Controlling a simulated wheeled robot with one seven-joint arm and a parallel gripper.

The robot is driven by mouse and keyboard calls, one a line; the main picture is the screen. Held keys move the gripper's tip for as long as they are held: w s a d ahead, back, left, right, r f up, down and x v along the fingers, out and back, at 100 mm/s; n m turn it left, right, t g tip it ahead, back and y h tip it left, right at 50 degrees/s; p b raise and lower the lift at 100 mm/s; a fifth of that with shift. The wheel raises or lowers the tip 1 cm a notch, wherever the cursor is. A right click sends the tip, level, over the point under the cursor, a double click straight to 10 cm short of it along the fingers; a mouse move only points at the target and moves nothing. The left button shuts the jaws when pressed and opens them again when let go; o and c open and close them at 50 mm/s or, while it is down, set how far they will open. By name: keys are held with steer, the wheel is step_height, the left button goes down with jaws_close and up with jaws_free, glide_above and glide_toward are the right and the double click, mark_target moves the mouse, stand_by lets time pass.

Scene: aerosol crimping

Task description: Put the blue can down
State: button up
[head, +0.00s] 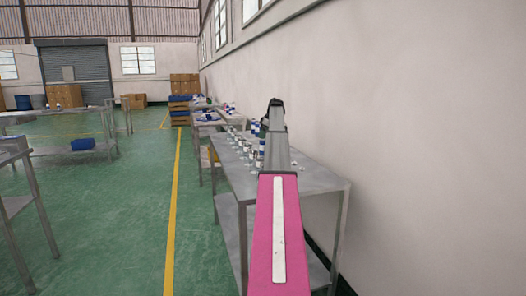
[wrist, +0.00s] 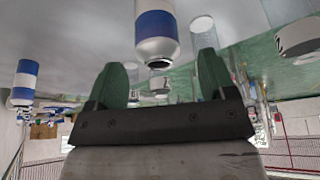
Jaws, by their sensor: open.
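The wrist view is upside down. In it a white can with a blue band (wrist: 156,24) stands upright on the grey table top (wrist: 70,30). Its open top end lies in line with the gap between the two green fingers of my gripper (wrist: 162,72). The fingers are spread apart, and a gap shows on both sides of the can. I cannot tell how deep the can sits between them. In the head view my arm covers the fingers, and I cannot pick out this can for sure.
Another blue-banded can (wrist: 25,78) stands to the left in the wrist view, and clear and white containers (wrist: 297,40) stand to the right. In the head view several cans (head: 236,137) line the metal table (head: 225,180) beside the wall.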

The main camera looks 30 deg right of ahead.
mark_target(262, 141)
steer(key=x, duration=0.5)
steer(key=shift+s+d+f, duration=0.1)
steer(key=shift+d, duration=0.1)
steer(key=shift+c, duration=0.2)
steer(key=c, duration=1)
